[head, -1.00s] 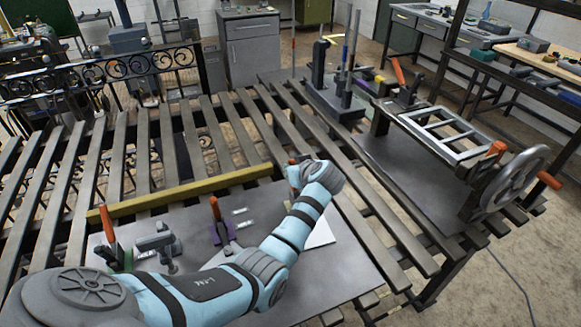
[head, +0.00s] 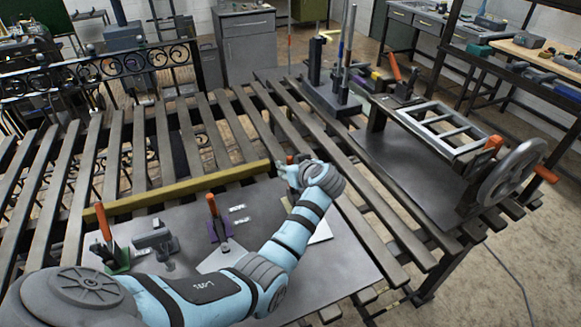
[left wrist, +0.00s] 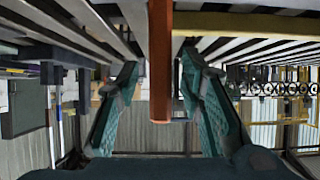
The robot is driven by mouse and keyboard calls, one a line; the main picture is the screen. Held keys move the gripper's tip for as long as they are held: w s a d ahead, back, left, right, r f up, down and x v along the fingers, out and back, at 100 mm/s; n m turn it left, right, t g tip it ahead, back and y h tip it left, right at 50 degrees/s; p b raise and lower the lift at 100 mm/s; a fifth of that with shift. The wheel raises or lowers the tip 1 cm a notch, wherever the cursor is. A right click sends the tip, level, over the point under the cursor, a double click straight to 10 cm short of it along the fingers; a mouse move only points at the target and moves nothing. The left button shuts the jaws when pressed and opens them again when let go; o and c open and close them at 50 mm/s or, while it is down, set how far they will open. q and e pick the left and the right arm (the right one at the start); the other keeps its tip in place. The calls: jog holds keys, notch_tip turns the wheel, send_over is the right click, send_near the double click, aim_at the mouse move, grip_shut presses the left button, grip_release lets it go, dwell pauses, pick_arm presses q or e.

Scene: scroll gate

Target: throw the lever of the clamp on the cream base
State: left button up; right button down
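A pale, cream-coloured plate (head: 322,232) shows in the head view, partly behind my left forearm. The clamp on it is mostly hidden by my arm. My left gripper (head: 286,172) is above the bench at the arm's far end, pointing left. In the left wrist view, my left gripper (left wrist: 158,78) has its two teal fingers apart. An orange-red lever handle (left wrist: 160,50) stands between them, with a visible gap on each side. I cannot tell from this view which base that lever belongs to. My right gripper is not in view.
An orange-handled clamp on a green base (head: 108,245) and one on a purple base (head: 214,220) stand left of my forearm. A yellow bar (head: 180,191) lies behind them. A frame with a handwheel (head: 510,170) stands at right. Slats with gaps surround the grey plate.

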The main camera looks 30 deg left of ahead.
pick_arm(q)
jog(key=v, duration=0.7)
jog(key=shift+s+d+r, duration=0.15)
jog(key=shift+d+r, duration=0.05)
jog(key=shift+d, duration=0.05)
jog(key=shift+c, duration=0.4)
